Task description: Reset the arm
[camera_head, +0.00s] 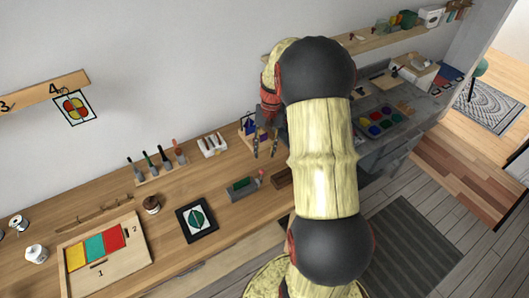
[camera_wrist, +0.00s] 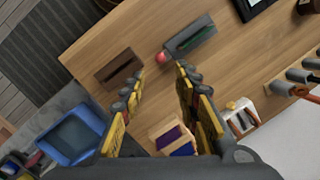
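My gripper (camera_head: 264,146) hangs above the wooden workbench (camera_head: 180,260), pointing down, to the left of my raised arm in the head view. In the wrist view my gripper (camera_wrist: 161,72) has its two yellow and dark fingers spread apart, with nothing between them. Below lie a grey holder with a green piece (camera_wrist: 192,40), a small red ball-like thing (camera_wrist: 162,57) and a dark brown slotted block (camera_wrist: 119,68). A wooden box with purple and blue parts (camera_wrist: 172,137) shows near the right finger's base. My arm hides part of the bench in the head view.
A rack of tools (camera_head: 160,173), a white-topped holder (camera_head: 212,145) and a framed green leaf picture (camera_head: 197,219) stand on the bench. A board with coloured panels (camera_head: 105,255) lies at the left. A shelf (camera_head: 375,42) runs along the back wall. Floor lies at right.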

